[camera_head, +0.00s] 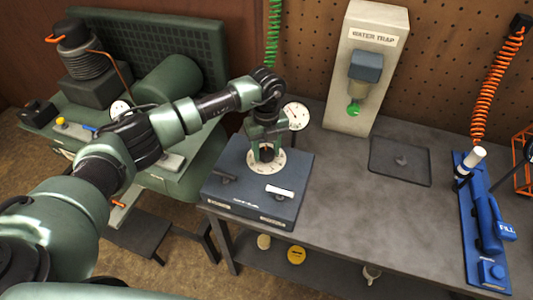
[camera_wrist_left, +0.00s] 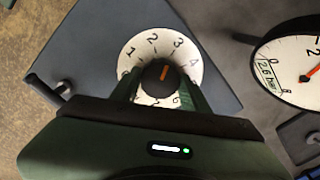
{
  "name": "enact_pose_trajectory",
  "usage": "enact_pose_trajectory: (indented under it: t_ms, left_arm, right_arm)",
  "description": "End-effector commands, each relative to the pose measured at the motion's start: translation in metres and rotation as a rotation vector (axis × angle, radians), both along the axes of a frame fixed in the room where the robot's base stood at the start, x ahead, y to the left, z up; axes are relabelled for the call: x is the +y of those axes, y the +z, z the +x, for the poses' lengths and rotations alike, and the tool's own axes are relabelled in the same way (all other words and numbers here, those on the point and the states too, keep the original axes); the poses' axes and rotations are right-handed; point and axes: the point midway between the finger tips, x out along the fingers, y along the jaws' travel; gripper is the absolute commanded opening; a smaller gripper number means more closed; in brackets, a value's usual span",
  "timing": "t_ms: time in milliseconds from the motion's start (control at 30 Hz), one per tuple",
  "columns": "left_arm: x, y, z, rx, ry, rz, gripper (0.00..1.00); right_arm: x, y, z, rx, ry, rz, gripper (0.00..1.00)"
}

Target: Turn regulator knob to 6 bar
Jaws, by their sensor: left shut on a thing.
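The regulator knob (camera_wrist_left: 157,79) is dark with an orange mark, in the middle of a white numbered dial (camera_wrist_left: 146,50) on the regulator box (camera_head: 222,191). In the left wrist view the mark points up and slightly right, close to the 3. My left gripper (camera_head: 267,152) reaches down from above and is shut on the knob, one finger on each side; the fingers hide part of the dial's lower numbers. The round pressure gauge (camera_head: 296,116) behind the box also shows in the left wrist view (camera_wrist_left: 290,75), with a red needle and a label reading 2.6 bar. My right gripper is out of view.
A green compressor (camera_head: 170,85) stands left of the bench. The water trap (camera_head: 365,65) stands behind, and a dark tray (camera_head: 400,160) lies on the bench. A blue tool panel (camera_head: 481,225) is at the right. The bench middle (camera_head: 345,205) is clear.

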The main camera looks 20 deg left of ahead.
Motion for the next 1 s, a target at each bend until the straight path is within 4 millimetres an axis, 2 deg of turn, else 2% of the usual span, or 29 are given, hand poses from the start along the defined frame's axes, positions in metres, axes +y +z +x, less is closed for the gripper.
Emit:
enact_pose_trajectory:
  t_ms: [33,100,1000]
  left_arm:
    - [0.0,-0.003,0.001,-0.004,-0.047,0.0,0.05]
    - [0.0,-0.003,0.001,-0.003,-0.114,-0.001,0.05]
    - [0.001,-0.003,0.001,-0.003,-0.968,0.001,0.05]
  right_arm:
    - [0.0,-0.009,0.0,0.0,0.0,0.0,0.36]
    - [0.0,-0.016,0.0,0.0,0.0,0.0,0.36]
    - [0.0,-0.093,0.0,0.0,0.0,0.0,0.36]
